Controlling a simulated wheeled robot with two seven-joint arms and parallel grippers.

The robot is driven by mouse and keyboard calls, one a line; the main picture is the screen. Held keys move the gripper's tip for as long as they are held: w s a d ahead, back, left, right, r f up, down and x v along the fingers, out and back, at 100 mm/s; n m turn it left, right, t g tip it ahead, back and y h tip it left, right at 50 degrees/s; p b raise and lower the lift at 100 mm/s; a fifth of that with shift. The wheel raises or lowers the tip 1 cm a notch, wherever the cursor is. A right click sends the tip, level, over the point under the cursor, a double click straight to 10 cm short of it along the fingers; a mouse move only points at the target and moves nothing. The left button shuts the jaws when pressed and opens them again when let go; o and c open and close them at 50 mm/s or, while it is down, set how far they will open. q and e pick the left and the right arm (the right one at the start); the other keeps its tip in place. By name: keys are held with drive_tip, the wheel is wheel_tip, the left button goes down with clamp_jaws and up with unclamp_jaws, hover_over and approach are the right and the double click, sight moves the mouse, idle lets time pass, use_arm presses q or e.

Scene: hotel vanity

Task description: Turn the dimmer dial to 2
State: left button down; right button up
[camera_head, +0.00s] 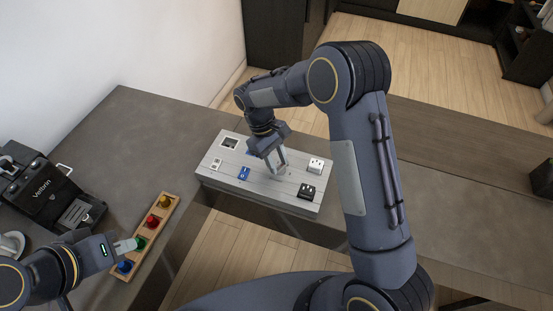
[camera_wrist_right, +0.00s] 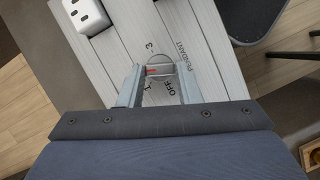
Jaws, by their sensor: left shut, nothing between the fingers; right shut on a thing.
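The dimmer dial (camera_wrist_right: 160,71) is a round grey knob with a red mark, on a pale plank-patterned panel (camera_head: 215,169). In the right wrist view the red mark points left, between the printed 3 and 1. OFF and PENDANT are also printed there; a left finger covers the spot beside the mark, so no 2 is readable. My right gripper (camera_wrist_right: 158,75) is shut on the dial, a finger on each side. In the head view the right gripper (camera_head: 277,163) mostly hides the dial. My left gripper (camera_head: 129,245) is shut and empty, above the wooden button strip.
The wooden strip (camera_head: 137,258) carries red, yellow, green and blue buttons. A black coffee machine (camera_head: 50,195) stands at left. The table behind the panel is clear.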

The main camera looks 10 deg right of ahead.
drive_tip(key=shift+m+y, duration=0.3)
drive_tip(key=shift+m, duration=0.3)
drive_tip(key=o, duration=1)
drive_tip(key=shift+w+r, duration=0.1)
drive_tip(key=v, duration=0.7)
drive_tip(key=shift+w+r, duration=0.15)
drive_tip(key=shift+r, duration=0.15)
